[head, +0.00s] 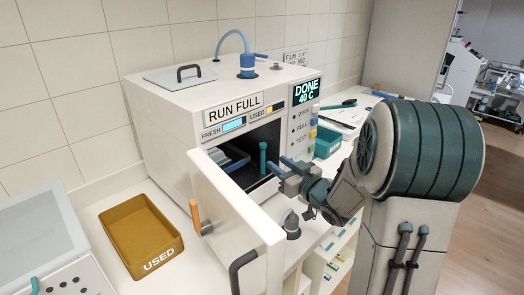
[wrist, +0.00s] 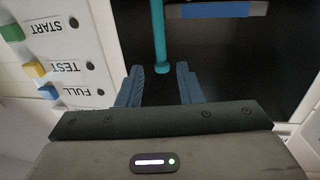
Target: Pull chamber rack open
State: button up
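The white machine (head: 170,110) has its front door (head: 232,205) swung open. The dark chamber (head: 285,137) is open to view, with a rack (head: 232,160) partly visible inside. A teal upright bar (head: 263,155), apparently the rack's handle, stands at the chamber mouth. It also shows in the wrist view (wrist: 158,35). My gripper (head: 279,166) is at the chamber mouth, just right of the bar in the head view. In the wrist view my gripper (wrist: 160,80) has its fingers apart, with the bar's rounded end between or just beyond the fingertips. I cannot tell whether they touch.
The door with its dark handle (head: 240,268) stands out in front, left of my arm. A yellow USED tray (head: 140,232) sits on the counter at left. Side buttons (wrist: 32,68) lie close to my gripper. A teal bin (head: 327,143) stands behind my arm.

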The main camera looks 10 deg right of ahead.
aim_at(264, 154)
jog(key=p+x, duration=0.1)
jog(key=x, duration=0.7)
jog(key=shift+w+a, duration=0.1)
jog(key=shift+f, duration=0.1)
grip_shut()
